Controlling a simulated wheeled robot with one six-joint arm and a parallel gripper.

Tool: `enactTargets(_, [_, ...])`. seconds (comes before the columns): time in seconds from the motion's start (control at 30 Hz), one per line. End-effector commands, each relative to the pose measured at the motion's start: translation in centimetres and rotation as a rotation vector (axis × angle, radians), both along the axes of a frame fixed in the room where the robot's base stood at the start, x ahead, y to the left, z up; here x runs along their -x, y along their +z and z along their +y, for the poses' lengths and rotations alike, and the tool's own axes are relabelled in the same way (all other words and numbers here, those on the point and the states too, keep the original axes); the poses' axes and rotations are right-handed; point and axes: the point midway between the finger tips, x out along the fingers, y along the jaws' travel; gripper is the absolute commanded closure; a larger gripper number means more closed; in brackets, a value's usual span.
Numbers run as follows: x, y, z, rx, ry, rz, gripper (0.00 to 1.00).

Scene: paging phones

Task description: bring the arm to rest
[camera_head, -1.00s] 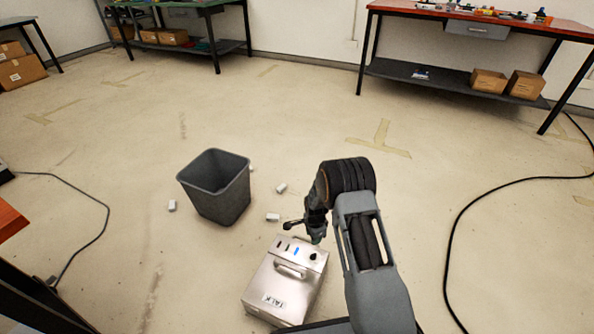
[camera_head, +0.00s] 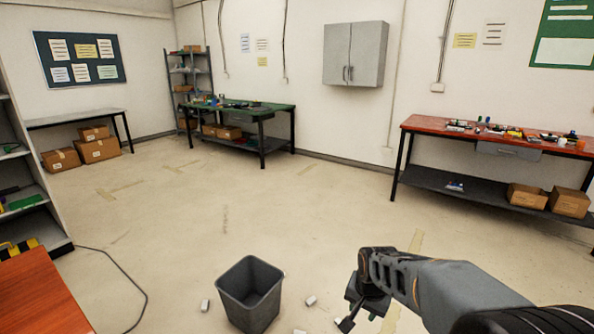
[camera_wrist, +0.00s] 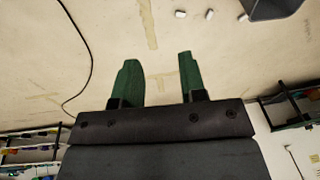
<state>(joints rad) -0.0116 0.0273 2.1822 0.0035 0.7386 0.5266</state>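My gripper (camera_wrist: 158,80) shows in the wrist view with its two green-padded fingers apart and nothing between them. Bare floor shows beyond the fingertips. In the head view my arm reaches in from the lower right, and my gripper (camera_head: 352,318) hangs at its far end near the bottom edge, partly hidden by the arm. The metal box marked TALK, seen earlier, is out of view now.
A grey bin (camera_head: 250,292) stands on the floor left of my arm, with small white pieces (camera_head: 311,300) around it. A red-topped bench (camera_head: 500,140) is at right, a green-topped bench (camera_head: 240,110) at the back. The middle floor is clear.

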Motion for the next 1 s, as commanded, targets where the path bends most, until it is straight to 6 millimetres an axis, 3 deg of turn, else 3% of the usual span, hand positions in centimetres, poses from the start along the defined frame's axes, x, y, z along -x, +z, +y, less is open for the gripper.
enactTargets(0.03, [1.6,5.4,0.0,0.012,0.060,-0.025,0.62])
enactTargets(0.1, [3.8,9.0,-0.1,0.031,0.147,-0.045,0.62])
enactTargets(0.2, [6.6,13.1,-0.1,0.059,0.257,-0.070,0.62])
enactTargets(0.33, [9.6,16.8,-0.1,0.090,0.373,-0.095,0.62])
enactTargets(0.43, [11.1,18.5,-0.2,0.108,0.438,-0.109,0.62])
enactTargets(0.6, [12.6,19.7,-0.2,0.126,0.498,-0.120,0.62])
enactTargets(1.0, [12.7,19.7,-0.2,0.126,0.500,-0.120,0.62])
